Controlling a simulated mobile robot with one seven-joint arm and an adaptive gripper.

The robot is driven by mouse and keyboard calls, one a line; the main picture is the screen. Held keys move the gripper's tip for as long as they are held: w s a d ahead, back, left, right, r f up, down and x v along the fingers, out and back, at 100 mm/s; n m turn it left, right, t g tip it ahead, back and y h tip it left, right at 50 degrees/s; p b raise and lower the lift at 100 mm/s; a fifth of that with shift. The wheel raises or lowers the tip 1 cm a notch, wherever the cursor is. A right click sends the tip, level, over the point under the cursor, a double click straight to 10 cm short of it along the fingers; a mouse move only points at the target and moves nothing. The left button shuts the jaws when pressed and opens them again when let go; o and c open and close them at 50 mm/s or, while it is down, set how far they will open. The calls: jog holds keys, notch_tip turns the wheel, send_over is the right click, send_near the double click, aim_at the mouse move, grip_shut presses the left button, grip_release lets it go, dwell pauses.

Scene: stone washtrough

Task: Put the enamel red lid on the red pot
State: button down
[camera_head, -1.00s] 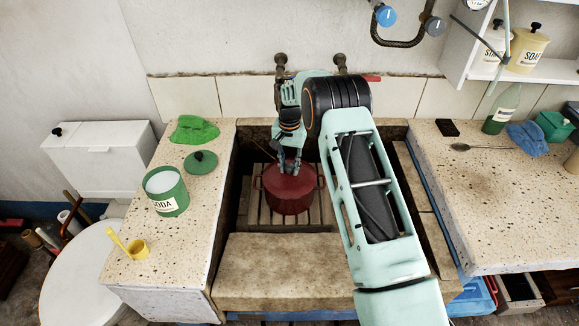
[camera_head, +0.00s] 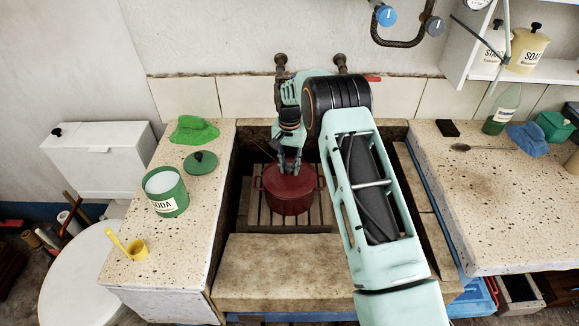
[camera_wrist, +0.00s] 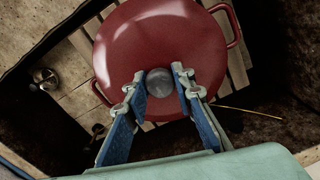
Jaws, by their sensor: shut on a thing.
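The red pot (camera_head: 291,197) stands on the wooden slats in the stone trough. The red lid (camera_wrist: 150,42) lies over the top of the pot and covers its opening. In the wrist view a red side handle of the pot (camera_wrist: 233,22) sticks out past the lid's edge. My gripper (camera_head: 289,170) reaches down from above and is shut on the lid's dark round knob (camera_wrist: 160,82), with one finger on each side of it. Whether the lid sits fully flush on the rim cannot be told.
Stone walls of the trough (camera_head: 292,250) surround the pot closely. A blue cloth (camera_head: 527,137) lies on the right counter.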

jog(key=shift+f+b, duration=0.15)
jog(key=shift+b, duration=0.25)
dwell(0.4)
jog(key=c, duration=1.5)
grip_release()
jog(key=shift+c, duration=0.2)
jog(key=shift+o, duration=0.5)
jog(key=o, duration=0.4)
jog(key=shift+c, duration=0.2)
jog(key=shift+r+p, duration=1.45)
jog(key=shift+r, duration=2.05)
